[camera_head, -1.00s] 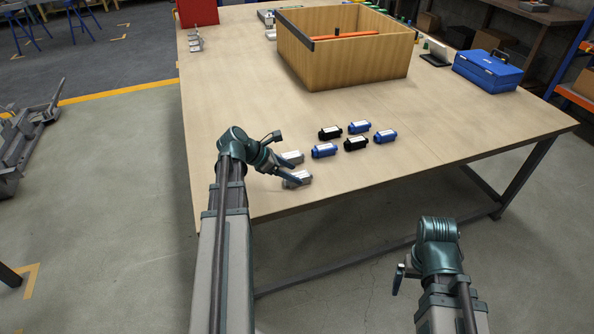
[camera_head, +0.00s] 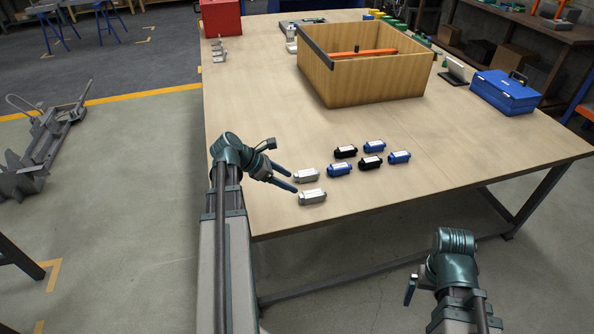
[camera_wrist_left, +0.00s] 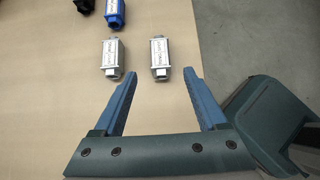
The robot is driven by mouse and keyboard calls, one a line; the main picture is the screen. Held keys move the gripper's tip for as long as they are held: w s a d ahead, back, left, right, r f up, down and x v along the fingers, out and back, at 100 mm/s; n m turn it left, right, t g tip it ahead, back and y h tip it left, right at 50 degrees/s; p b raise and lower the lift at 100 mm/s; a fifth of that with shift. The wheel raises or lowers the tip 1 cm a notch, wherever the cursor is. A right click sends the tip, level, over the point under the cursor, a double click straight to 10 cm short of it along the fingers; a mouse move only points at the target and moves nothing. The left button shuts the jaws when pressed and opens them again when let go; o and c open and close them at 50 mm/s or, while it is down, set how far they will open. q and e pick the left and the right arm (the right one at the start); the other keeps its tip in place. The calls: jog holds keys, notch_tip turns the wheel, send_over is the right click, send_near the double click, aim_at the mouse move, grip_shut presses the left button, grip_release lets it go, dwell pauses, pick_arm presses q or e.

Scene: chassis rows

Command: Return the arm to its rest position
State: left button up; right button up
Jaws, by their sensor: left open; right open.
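My left arm comes in over the table's (camera_head: 250,110) near left corner. My left gripper (camera_head: 292,181) is open and empty, its fingers pointing toward two silver chassis parts. One silver part (camera_head: 312,197) lies nearest the front edge, the other (camera_head: 306,175) just behind it. In the left wrist view the open gripper (camera_wrist_left: 160,95) has bare table between its fingers, and the silver parts (camera_wrist_left: 160,58) lie ahead of the fingertips. My right gripper (camera_head: 411,289) is off the table's front side over the floor, small and partly hidden by its own wrist; no object shows in it.
Blue parts (camera_head: 340,169) and black parts (camera_head: 370,162) lie in rows beside the silver ones. A wooden box (camera_head: 375,88) holding an orange item stands behind them. A blue toolbox (camera_head: 504,92) is at right, a red box (camera_head: 221,17) at far left. The table's left stretch is clear.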

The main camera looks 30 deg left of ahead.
aim_at(312, 193)
pick_arm(q)
jog(key=b+x, duration=0.8)
jog(key=x, duration=0.4)
jog(key=shift+f+b, duration=0.25)
jog(key=shift+b, duration=0.15)
jog(key=shift+r, duration=0.15)
